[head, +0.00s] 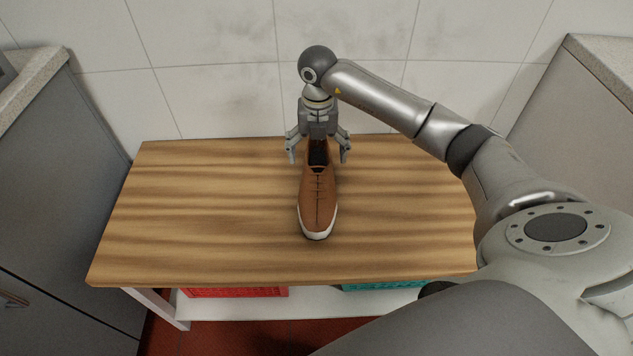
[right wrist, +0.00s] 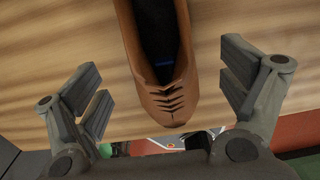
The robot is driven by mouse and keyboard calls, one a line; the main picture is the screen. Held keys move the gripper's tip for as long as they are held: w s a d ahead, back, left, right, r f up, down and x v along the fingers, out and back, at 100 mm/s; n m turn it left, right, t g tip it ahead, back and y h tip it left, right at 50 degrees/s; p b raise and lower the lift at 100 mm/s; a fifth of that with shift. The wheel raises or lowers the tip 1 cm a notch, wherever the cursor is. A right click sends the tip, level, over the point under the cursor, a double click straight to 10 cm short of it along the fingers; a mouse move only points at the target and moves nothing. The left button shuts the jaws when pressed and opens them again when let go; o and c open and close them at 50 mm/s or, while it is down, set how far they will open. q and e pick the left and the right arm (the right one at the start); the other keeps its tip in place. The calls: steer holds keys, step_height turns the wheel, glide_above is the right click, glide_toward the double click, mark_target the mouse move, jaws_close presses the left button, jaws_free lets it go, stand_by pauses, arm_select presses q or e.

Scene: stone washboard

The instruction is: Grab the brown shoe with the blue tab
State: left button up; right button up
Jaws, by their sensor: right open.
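A brown shoe (head: 317,203) with a white sole and dark laces sits on the wooden table, its toe towards the table's front edge. In the right wrist view the shoe (right wrist: 165,92) shows its dark opening, with a small blue tab (right wrist: 165,64) inside. My right gripper (head: 318,157) is open at the heel end of the shoe, one finger on each side. In the right wrist view the fingers of my right gripper (right wrist: 166,98) stand apart from the shoe, with gaps on both sides. My left gripper is not in view.
The wooden table top (head: 200,215) is bare on both sides of the shoe. A tiled wall (head: 220,90) stands behind it. Grey cabinets flank it left (head: 60,190) and right (head: 575,120). A red crate (head: 235,292) and a teal crate (head: 385,286) sit on the shelf below.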

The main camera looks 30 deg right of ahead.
mark_target(318, 168)
step_height(318, 168, down, 6)
steer(key=shift+s+r+b, duration=0.1)
steer(key=shift+s+b, duration=0.05)
steer(key=shift+b, duration=0.25)
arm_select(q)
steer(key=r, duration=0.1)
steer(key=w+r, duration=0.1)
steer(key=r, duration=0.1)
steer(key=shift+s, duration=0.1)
arm_select(e)
steer(key=c, duration=1.2)
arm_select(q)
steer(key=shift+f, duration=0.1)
arm_select(e)
steer(key=shift+c, duration=0.5)
steer(key=shift+r, duration=0.15)
